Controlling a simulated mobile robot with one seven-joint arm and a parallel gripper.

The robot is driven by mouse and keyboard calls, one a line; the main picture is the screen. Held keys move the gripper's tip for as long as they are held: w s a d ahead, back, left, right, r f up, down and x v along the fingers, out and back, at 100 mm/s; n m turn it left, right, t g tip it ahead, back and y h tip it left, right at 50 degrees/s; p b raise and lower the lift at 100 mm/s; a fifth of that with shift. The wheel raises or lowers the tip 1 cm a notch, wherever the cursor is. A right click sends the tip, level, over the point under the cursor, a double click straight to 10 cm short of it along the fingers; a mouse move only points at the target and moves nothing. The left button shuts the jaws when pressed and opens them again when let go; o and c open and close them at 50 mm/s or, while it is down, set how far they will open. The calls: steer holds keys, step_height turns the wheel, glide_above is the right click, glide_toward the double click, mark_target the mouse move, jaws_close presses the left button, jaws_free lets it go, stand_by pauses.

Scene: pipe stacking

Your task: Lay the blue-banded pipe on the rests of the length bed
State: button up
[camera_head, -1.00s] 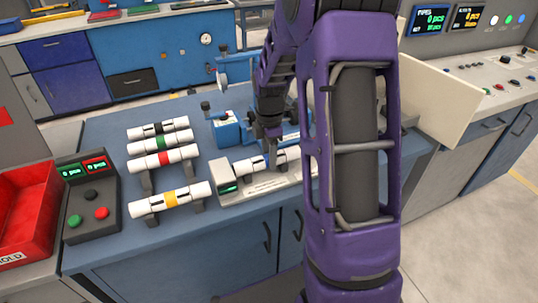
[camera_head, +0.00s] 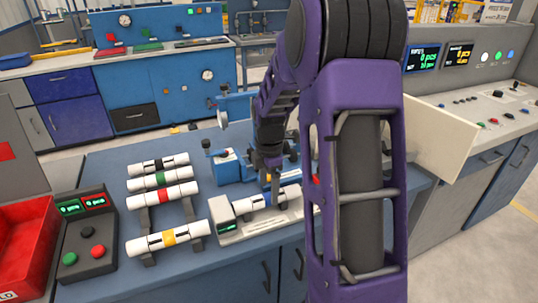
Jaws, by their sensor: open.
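The blue-banded pipe (camera_head: 249,204) is a white pipe lying along the length bed (camera_head: 226,232), a light grey fixture with a small green display at its left end. Its blue band (camera_head: 267,200) shows near the middle. The pipe appears to lie on the bed's rests; my arm partly hides its right part. My gripper (camera_head: 270,182) points down at the middle of the pipe, just above or around the band. It is open. Whether the fingers still straddle the pipe is too small to tell.
Black-, green- and red-banded pipes (camera_head: 161,195) lie on a rack at left, with a yellow-banded pipe (camera_head: 166,239) in front. A blue vise-like device (camera_head: 228,166) stands close behind the bed. A button box (camera_head: 86,240) and red bin (camera_head: 28,245) are at far left.

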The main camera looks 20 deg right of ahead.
mark_target(269, 195)
step_height(269, 195, up, 14)
steer(key=p, duration=0.2)
steer(key=shift+s+r, duration=0.15)
stand_by(0.4)
